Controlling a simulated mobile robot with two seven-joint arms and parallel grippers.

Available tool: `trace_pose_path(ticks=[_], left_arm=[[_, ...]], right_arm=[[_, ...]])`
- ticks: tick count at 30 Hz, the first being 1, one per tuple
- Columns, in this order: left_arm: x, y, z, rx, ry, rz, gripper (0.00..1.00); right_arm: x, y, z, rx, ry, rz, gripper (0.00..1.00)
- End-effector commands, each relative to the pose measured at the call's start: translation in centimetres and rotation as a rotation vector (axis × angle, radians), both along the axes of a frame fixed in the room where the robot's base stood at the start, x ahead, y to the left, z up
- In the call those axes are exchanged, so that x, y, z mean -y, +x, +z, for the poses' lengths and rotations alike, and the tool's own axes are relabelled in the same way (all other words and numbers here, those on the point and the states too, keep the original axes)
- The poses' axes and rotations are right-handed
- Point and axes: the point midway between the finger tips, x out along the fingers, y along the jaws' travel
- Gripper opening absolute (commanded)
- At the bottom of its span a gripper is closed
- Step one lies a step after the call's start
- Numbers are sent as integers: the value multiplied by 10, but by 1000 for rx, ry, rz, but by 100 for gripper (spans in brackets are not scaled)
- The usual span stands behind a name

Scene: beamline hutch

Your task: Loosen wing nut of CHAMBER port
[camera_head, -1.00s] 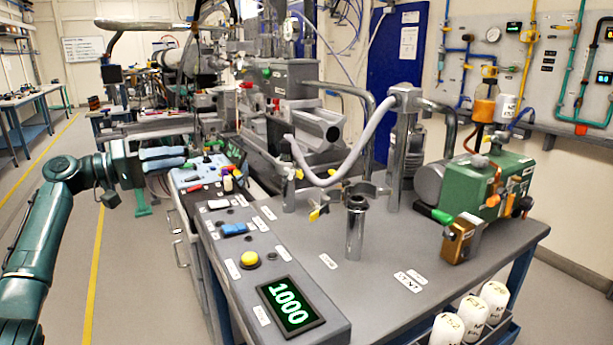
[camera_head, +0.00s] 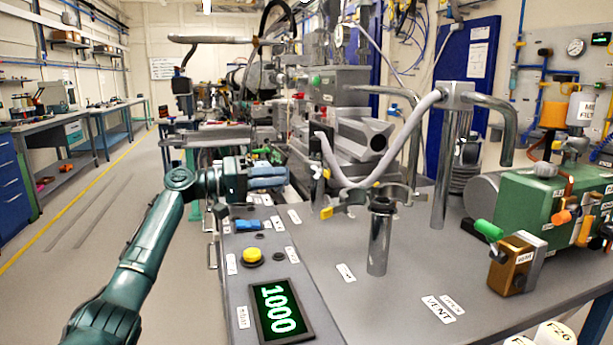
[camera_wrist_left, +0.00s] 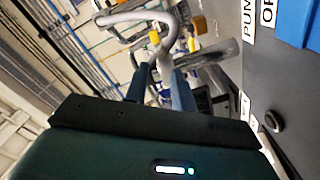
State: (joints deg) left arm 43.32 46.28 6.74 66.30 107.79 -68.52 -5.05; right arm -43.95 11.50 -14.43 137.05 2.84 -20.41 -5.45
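My left gripper (camera_head: 268,177) has blue fingers and hovers over the far part of the grey control panel, left of the hose end. In the left wrist view its fingers (camera_wrist_left: 158,86) stand apart with nothing held between them. A small yellow wing nut (camera_head: 326,173) shows at the lower end of the grey hose (camera_head: 360,184), right of the fingertips and apart from them. Another yellow wing nut (camera_head: 326,212) sits lower, by the open ring clamp. A yellow piece (camera_wrist_left: 154,37) on the hose shows beyond the fingers. I cannot read which port is CHAMBER. My right gripper is out of view.
A metal stub pipe (camera_head: 378,240) and a tall post (camera_head: 455,160) stand on the grey bench. The panel carries a yellow button (camera_head: 252,255) and a display (camera_head: 281,310) reading 1000. A green pump (camera_head: 555,212) stands at right. The left aisle is clear.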

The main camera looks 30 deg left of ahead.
Motion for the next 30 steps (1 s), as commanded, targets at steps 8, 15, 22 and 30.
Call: trace_pose_path(ticks=[8,15,22,30], left_arm=[[36,41,1,2,-2,-2,25],[49,57,0,0,-1,1,25],[50,58,0,0,0,1,25],[50,58,0,-1,-1,0,9]], right_arm=[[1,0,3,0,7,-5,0],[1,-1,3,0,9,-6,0],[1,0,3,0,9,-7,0],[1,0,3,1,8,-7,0]])
